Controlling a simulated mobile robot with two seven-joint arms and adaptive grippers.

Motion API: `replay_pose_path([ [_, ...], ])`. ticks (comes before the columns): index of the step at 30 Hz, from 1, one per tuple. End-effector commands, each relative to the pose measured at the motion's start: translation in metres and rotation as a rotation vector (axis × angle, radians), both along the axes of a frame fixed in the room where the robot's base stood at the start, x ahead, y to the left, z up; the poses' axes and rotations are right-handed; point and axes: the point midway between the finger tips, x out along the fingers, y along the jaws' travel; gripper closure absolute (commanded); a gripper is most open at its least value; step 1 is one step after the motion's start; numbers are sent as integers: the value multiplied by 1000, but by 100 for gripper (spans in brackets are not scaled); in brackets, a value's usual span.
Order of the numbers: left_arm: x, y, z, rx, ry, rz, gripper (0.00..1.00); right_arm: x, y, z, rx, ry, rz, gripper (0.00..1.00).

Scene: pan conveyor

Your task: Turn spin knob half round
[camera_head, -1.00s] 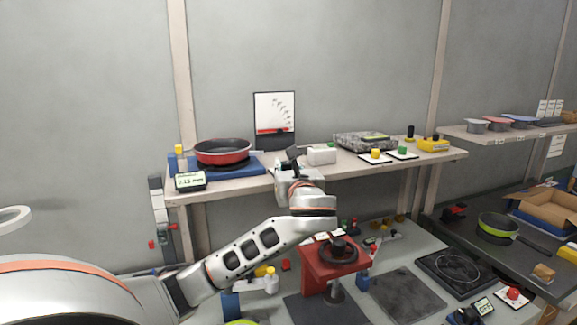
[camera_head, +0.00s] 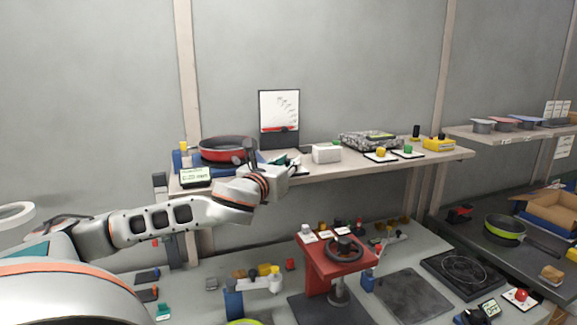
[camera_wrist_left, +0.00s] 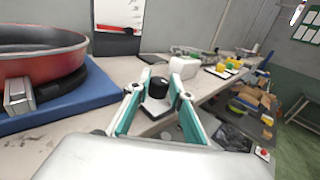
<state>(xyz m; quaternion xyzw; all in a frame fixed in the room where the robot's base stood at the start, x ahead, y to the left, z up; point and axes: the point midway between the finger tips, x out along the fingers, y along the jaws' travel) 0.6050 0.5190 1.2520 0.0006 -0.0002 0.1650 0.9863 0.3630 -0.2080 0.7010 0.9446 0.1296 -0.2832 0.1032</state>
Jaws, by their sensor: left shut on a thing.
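The spin knob (camera_wrist_left: 157,87) is a small black knob on a light base plate near the front edge of the shelf. In the left wrist view it stands upright between the two teal fingers of my left gripper (camera_wrist_left: 155,92). My left gripper is shut on it. In the head view, my left gripper (camera_head: 288,163) is at the shelf's front edge, right of the red pan, and hides most of the knob. My right gripper is in neither view.
The red pan (camera_head: 228,142) sits on a blue stand left of my gripper, with a small display (camera_head: 195,177) before it. A dial panel (camera_head: 279,113) stands behind. A white box (camera_head: 326,154) is close on the right. A red handwheel stand (camera_head: 318,270) is below.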

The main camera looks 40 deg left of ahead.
Motion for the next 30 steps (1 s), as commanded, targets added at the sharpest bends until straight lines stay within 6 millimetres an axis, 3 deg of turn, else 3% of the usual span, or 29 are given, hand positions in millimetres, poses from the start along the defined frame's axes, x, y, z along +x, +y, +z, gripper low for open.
replay_pose_path([
  [6, 0, 1, -3, -1, 4, -38, 100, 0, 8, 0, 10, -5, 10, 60],
  [22, 0, 1, -2, -3, 2, -51, 100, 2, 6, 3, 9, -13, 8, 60],
  [23, 0, 1, -2, -3, 2, -51, 76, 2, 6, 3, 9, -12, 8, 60],
  [24, 0, 1, -2, -3, 2, -51, 66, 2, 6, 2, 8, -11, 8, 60],
  [25, 0, 1, -1, -3, 2, -51, 62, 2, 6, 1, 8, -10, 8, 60],
  [30, 0, 1, -1, -2, 0, -50, 62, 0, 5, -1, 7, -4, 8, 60],
])
